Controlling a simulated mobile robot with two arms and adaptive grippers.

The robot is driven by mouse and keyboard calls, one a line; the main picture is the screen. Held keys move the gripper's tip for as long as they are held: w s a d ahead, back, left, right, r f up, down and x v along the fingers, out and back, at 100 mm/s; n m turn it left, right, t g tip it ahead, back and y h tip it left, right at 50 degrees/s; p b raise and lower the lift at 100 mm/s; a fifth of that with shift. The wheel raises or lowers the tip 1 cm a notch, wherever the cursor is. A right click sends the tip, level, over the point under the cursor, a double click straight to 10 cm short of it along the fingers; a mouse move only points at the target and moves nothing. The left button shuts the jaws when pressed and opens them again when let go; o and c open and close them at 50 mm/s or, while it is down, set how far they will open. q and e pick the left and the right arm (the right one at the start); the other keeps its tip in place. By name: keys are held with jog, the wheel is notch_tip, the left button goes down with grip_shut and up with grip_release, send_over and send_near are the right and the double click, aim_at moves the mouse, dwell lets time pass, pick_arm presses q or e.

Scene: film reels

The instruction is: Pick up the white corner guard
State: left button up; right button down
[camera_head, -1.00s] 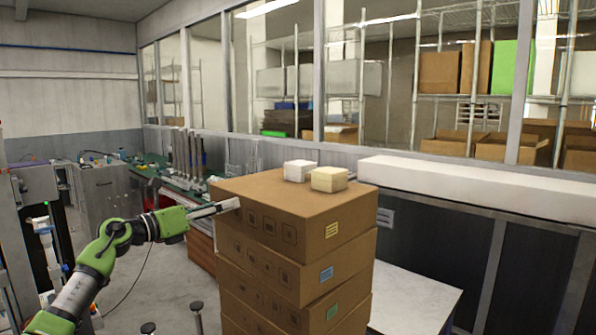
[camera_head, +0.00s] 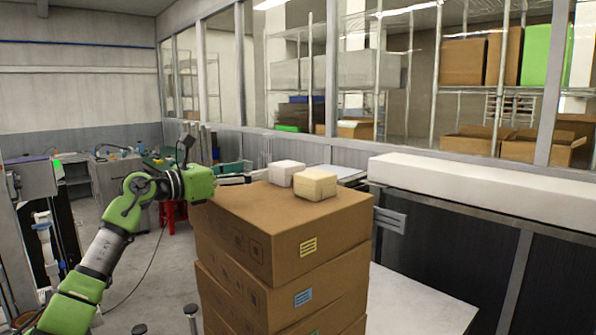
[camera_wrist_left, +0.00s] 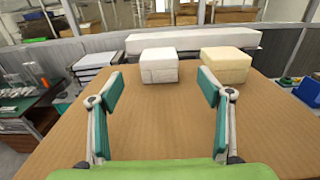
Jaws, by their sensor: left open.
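The white corner guard (camera_head: 286,173) is a small pale block on top of the stacked cardboard boxes (camera_head: 282,229). It also shows in the left wrist view (camera_wrist_left: 159,67), just beyond the fingertips and between them. A cream block (camera_head: 315,184) sits close to its right, and in the wrist view (camera_wrist_left: 226,66) it lies beyond the right finger. My left gripper (camera_head: 243,178) is open and empty over the box top, left of the white block and apart from it. Its spread fingers (camera_wrist_left: 162,87) point toward the white block. My right gripper is not in view.
A long white block (camera_head: 480,187) lies along the ledge below the windows. A white table (camera_head: 420,296) stands right of the boxes. The cardboard top around the two blocks is clear. Shelves with boxes stand behind the glass.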

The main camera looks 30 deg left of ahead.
aim_at(286, 164)
pick_arm(q)
jog(key=w, duration=0.1)
jog(key=w+d+p, duration=0.1)
jog(key=w+r+p, duration=0.1)
jog(key=shift+w+d, duration=0.2)
jog(key=x, duration=0.1)
jog(key=p+x, duration=0.1)
jog(key=x, duration=0.1)
jog(key=shift+w+d+f, duration=0.15)
jog(key=shift+w+f, duration=0.1)
jog(key=shift+f, duration=0.1)
jog(key=shift+w+d, duration=0.15)
jog(key=shift+w, duration=0.1)
jog(key=p+x, duration=0.1)
jog(key=x, duration=0.1)
jog(key=p+x, duration=0.2)
jog(key=shift+w+f, duration=0.2)
jog(key=shift+w, duration=0.05)
jog(key=shift+w+f+p, duration=0.1)
jog(key=shift+w+p, duration=0.2)
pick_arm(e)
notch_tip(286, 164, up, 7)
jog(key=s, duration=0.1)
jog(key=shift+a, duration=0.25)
pick_arm(q)
jog(key=shift+s, duration=0.1)
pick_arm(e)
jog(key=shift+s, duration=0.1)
